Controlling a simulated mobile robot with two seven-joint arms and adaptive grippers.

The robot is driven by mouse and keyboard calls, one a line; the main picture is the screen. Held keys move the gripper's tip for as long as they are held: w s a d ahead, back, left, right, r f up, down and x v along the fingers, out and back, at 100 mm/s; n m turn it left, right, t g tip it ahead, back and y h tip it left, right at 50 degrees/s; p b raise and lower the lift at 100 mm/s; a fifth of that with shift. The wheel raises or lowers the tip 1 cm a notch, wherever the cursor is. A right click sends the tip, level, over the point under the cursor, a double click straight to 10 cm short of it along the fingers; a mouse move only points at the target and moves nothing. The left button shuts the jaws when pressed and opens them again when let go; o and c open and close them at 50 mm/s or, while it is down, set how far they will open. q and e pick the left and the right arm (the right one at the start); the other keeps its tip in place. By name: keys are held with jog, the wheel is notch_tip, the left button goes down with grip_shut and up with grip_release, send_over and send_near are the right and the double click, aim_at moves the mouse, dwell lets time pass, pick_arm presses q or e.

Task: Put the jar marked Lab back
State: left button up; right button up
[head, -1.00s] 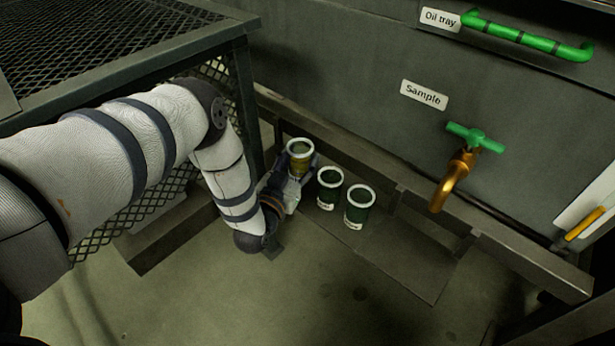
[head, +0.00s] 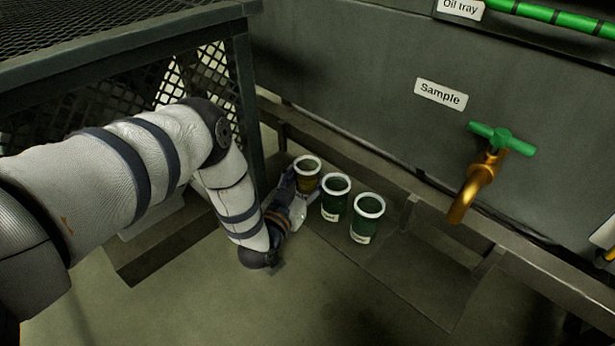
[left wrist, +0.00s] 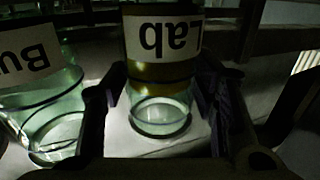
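The jar marked Lab (head: 305,183) holds golden-brown oil and stands at the left end of a row of jars on the low ledge. In the left wrist view its label (left wrist: 163,40) appears upside down. My left gripper (head: 298,192) reaches it from the front left. Its two dark fingers (left wrist: 163,85) lie close on both sides of the jar and look shut on it. The jar's rim is in line with its neighbours' rims and its base seems at ledge level; contact underneath is hard to tell. My right gripper is not in view.
Two green jars stand to the right, a middle one (head: 335,203) and an outer one (head: 367,222). The nearer neighbour's label (left wrist: 28,53) starts "Bu". A brass tap (head: 478,182) under the Sample sign is farther right. A mesh-sided frame (head: 243,100) stands behind my left arm.

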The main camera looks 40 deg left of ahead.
pick_arm(q)
jog(key=shift+r, duration=0.1)
